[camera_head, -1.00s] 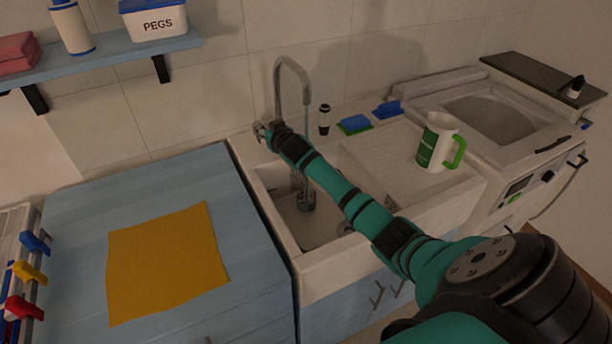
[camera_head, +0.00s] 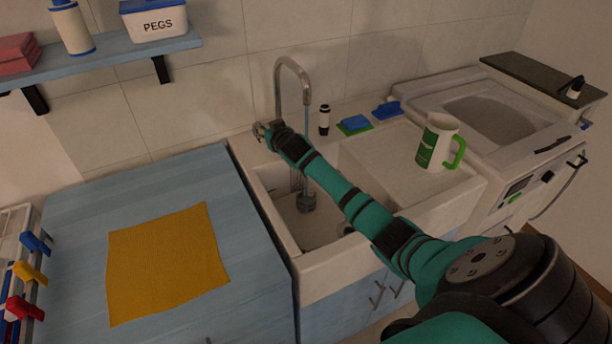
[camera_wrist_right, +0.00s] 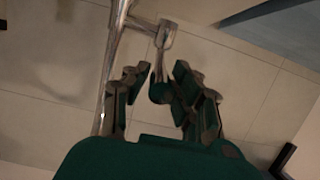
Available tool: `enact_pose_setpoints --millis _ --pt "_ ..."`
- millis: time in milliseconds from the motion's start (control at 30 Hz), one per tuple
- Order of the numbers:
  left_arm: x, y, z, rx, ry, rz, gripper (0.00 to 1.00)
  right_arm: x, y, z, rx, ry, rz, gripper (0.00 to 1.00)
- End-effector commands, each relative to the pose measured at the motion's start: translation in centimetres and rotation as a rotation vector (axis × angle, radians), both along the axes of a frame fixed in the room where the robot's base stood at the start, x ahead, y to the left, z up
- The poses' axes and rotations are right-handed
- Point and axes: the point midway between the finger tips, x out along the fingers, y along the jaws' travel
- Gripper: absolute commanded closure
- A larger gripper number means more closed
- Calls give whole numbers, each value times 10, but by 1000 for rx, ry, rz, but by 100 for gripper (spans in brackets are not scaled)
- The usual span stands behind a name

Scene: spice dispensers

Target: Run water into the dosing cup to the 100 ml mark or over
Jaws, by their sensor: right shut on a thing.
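My right gripper (camera_head: 262,131) is at the tap's base, left of the spout. In the right wrist view it is shut on the tap lever (camera_wrist_right: 164,62), whose end sits between the fingers. The chrome tap (camera_head: 293,63) arches over the sink. A small grey, see-through cup-like thing (camera_head: 306,203) stands in the basin below the spout, partly hidden by my right arm. It looks like the dosing cup, but its marks and water level are too small to read. My left gripper is not in view.
A white jug with a green handle (camera_head: 438,142) stands on the drainboard. A blue-green sponge (camera_head: 354,124) and a small black-and-white bottle (camera_head: 324,120) are behind the sink. A yellow cloth (camera_head: 166,262) lies on the blue counter (camera_head: 80,212). My right arm crosses the sink.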

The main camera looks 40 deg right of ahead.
Motion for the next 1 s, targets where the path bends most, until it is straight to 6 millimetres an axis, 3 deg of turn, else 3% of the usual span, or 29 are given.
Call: enact_pose_setpoints --millis 367,1000 --pt "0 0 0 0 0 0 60 0 0 2 -1 -5 1 91" --pt "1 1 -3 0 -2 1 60 -5 2 -16 1 4 0 90"
